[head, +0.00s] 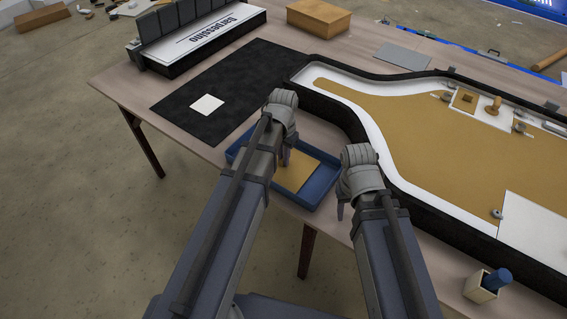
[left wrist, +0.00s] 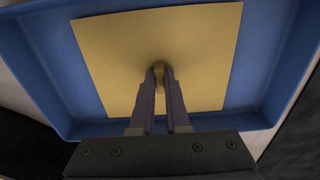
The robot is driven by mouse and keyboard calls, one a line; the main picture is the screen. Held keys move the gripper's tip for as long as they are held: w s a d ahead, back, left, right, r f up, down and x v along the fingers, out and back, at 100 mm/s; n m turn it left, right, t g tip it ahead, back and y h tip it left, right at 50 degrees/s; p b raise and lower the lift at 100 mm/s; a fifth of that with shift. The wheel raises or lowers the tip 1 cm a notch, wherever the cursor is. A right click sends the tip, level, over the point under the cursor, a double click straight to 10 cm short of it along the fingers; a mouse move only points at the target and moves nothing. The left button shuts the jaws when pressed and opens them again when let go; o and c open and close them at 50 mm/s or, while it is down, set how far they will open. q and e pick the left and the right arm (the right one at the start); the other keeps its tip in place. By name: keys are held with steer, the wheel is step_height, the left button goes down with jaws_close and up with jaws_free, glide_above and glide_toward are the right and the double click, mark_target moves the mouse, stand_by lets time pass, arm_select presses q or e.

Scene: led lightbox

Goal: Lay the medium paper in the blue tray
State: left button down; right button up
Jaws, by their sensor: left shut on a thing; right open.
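The blue tray (head: 318,189) lies on the table in front of me; in the left wrist view its wall (left wrist: 262,124) surrounds a tan sheet. This sheet, seemingly the medium paper (head: 295,175), is within the tray's outline; it also shows in the left wrist view (left wrist: 205,50). My left gripper (head: 284,162) points down over the tray. In the left wrist view it (left wrist: 159,78) is shut on a small tan knob on the paper. Whether the paper touches the tray floor cannot be told. My right gripper (head: 341,211) is open, right of the tray.
A black mat (head: 250,75) with a small white square (head: 207,104) lies behind the tray. A large black-rimmed case (head: 440,115) fills the right of the table. The lightbox sign (head: 210,40) and a brown box (head: 318,15) stand at the back.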

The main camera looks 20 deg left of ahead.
arm_select(q)
steer(key=shift+f, duration=0.2)
arm_select(e)
steer(key=shift+f, duration=0.2)
arm_select(q)
steer(key=shift+f, duration=0.1)
steer(key=shift+f, duration=0.15)
arm_select(e)
steer(key=shift+f, duration=0.2)
arm_select(q)
steer(key=c, duration=0.9)
jaws_free()
arm_select(e)
steer(key=shift+r, duration=0.15)
arm_select(q)
step_height(320, 180, up, 13)
steer(key=p, duration=1.2)
steer(key=shift+y, duration=0.6)
steer(key=s+d, duration=0.3)
steer(key=s, duration=0.1)
steer(key=s+d, duration=0.4)
steer(key=s, duration=0.1)
steer(key=s+d, duration=0.3)
steer(key=s, duration=0.2)
steer(key=shift+s+d+f, duration=0.15)
steer(key=shift+d+f, duration=0.05)
steer(key=shift+d, duration=0.05)
arm_select(e)
step_height(320, 180, up, 12)
